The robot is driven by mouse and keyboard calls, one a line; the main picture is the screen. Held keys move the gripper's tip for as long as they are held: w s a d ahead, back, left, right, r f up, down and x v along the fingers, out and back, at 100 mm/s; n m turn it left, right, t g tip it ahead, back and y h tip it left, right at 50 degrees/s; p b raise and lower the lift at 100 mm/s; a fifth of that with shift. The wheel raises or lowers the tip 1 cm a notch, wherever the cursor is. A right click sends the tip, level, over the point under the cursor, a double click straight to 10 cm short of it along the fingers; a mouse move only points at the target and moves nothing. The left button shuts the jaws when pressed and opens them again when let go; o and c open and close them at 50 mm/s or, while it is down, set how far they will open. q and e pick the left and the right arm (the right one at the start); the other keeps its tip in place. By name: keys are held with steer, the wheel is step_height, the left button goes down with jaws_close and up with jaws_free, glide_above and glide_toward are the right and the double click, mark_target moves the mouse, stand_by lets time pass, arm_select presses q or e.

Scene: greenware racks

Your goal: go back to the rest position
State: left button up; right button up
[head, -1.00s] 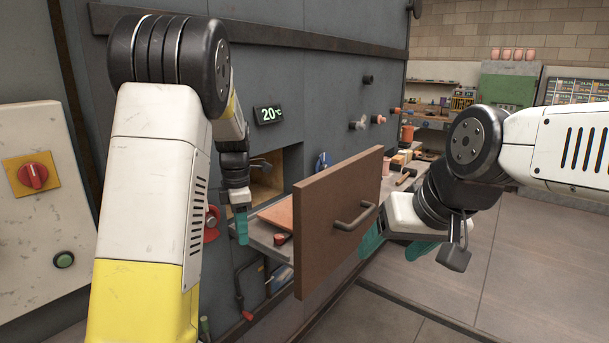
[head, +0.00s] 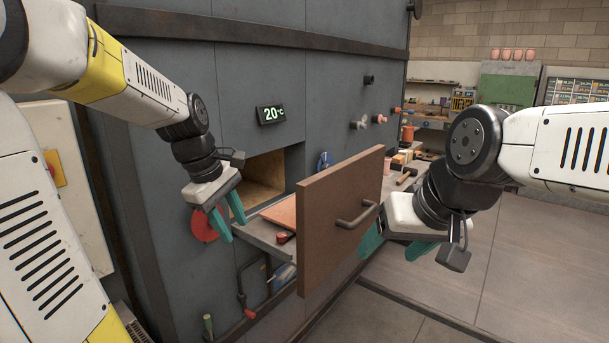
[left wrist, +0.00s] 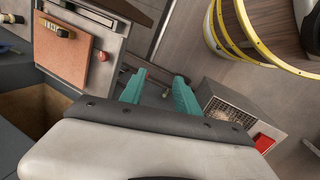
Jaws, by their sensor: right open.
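My left gripper (head: 233,231) hangs in front of the grey wall, left of the square opening (head: 264,177). Its teal fingers are apart and point downward. In the left wrist view the same gripper (left wrist: 160,90) shows two spread fingers with nothing held between them. My right gripper (head: 393,251) is open and stands at the right of the brown door panel (head: 325,240). Its left finger is close to the panel's right edge; I cannot tell whether they touch. No object shows between its fingers.
The brown panel has a dark handle (head: 356,216) and stands out before a ledge with a reddish board (head: 281,211). A red round part (head: 204,225) is beside my left gripper. A switch cabinet (head: 68,150) is at the left. The floor (head: 530,260) at right is clear.

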arm_select(q)
steer(key=s+r+m+t, duration=0.1)
steer(key=s+m+t, duration=0.1)
steer(key=s+m, duration=0.4)
steer(key=s+d+r+m+t, duration=0.1)
steer(key=s+r+m, duration=0.1)
steer(key=s+m, duration=0.5)
steer(key=shift+s+d+r+t, duration=0.15)
steer(key=shift+s+r+t, duration=0.1)
steer(key=shift+s+t, duration=0.25)
steer(key=shift+s, duration=0.1)
